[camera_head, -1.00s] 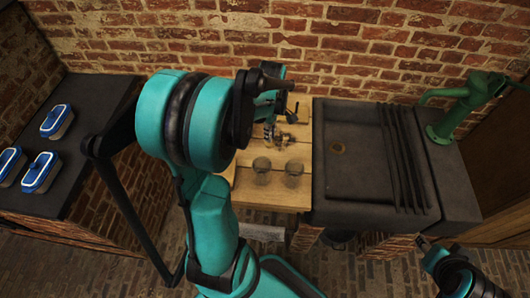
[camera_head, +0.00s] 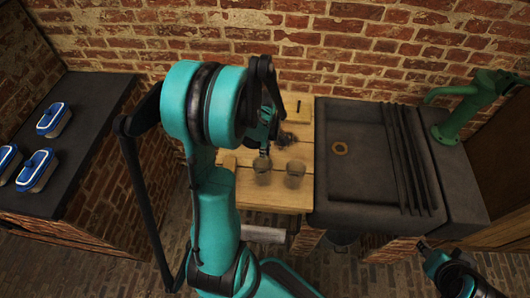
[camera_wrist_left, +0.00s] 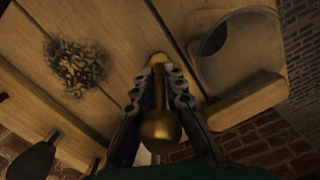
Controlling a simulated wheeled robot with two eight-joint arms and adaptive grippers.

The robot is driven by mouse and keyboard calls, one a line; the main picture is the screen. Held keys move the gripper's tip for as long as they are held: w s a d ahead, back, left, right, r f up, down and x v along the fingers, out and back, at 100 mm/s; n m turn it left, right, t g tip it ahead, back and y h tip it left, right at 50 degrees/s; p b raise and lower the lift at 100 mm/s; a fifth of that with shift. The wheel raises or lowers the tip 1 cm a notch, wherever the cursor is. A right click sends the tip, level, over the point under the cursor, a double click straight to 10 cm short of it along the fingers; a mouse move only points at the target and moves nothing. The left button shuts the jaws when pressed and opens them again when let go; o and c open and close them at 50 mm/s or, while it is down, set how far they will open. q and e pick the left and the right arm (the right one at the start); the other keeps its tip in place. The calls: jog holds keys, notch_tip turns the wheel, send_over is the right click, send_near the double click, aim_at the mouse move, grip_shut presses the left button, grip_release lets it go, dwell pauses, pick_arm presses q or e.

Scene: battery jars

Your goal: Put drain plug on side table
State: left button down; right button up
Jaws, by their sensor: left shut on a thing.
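My left gripper (camera_head: 264,148) hangs over the wooden side table (camera_head: 270,197), just behind the glass jars. In the left wrist view its two fingers (camera_wrist_left: 160,78) are shut on a brass piece with a rounded knob (camera_wrist_left: 162,130), which looks like the drain plug. The wooden planks lie behind it; I cannot tell whether it touches them. In the head view the held piece is too small and covered to make out. My right gripper (camera_head: 424,246) is at the lower right, apart from the table; its fingers are unclear.
Two glass jars (camera_head: 294,174) stand at the table's front. A dark clump (camera_wrist_left: 75,65) lies on the planks. Right of the table is a dark sink with a drain ring (camera_head: 340,148) and a green pump (camera_head: 462,115). Blue-lidded boxes (camera_head: 37,170) stand on the left counter.

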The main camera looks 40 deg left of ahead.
pick_arm(q)
jog(key=shift+f+b, duration=0.15)
jog(key=shift+b, duration=0.15)
jog(key=c, duration=1.6)
grip_release()
